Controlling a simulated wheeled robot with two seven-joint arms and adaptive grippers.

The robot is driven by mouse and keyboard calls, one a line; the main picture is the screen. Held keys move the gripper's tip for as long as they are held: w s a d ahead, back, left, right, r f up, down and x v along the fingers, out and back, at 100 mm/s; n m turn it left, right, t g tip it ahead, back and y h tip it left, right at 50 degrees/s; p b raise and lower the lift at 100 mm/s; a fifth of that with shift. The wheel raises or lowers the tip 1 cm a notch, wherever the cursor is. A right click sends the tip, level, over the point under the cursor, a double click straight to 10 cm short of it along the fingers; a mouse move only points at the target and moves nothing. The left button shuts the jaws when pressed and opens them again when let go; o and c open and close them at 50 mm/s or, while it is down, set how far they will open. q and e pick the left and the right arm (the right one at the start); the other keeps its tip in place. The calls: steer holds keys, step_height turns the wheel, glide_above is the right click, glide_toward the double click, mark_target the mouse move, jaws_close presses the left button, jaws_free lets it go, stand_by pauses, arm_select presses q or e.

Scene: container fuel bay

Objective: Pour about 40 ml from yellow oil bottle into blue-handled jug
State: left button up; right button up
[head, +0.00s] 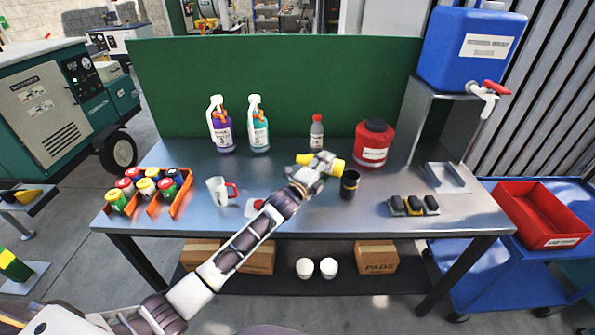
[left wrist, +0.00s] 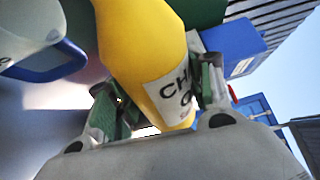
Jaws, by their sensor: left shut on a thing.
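My left gripper (head: 318,168) is shut around the yellow oil bottle (head: 335,165) above the middle of the bench. The bottle lies tipped near level in the head view. In the left wrist view the bottle (left wrist: 145,45) is between the fingers (left wrist: 160,105), its white label partly readable. The blue-handled jug (left wrist: 18,38) is white and shows at the upper left of the left wrist view, cut off by the edge. I cannot make it out in the head view, nor tell whether oil flows. My right gripper is not in view.
A dark cup (head: 350,184) stands close to the bottle. A red-handled white jug (head: 217,190) is left of my arm. Spray bottles (head: 222,135), a red canister (head: 374,145) and a small grey bottle (head: 316,135) stand at the back. Orange bins (head: 160,207) hold several bottles.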

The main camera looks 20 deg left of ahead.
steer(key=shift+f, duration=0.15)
arm_select(q)
steer(key=shift+d+n, duration=0.2)
steer(key=shift+n, duration=0.1)
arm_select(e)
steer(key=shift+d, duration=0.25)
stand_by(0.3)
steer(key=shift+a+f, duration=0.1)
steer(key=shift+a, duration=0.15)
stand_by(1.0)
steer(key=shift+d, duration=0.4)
arm_select(q)
steer(key=shift+d+r+m, duration=0.1)
steer(key=shift+r+m, duration=0.1)
steer(key=shift+m, duration=0.2)
steer(key=r+m+p, duration=0.1)
steer(key=p, duration=0.1)
steer(key=shift+r+p, duration=0.3)
steer(key=shift+m+g+p, duration=0.45)
steer(key=shift+m+g, duration=0.05)
steer(key=shift+m, duration=0.6)
steer(key=shift+f+m, duration=0.3)
steer(key=shift+f, duration=0.25)
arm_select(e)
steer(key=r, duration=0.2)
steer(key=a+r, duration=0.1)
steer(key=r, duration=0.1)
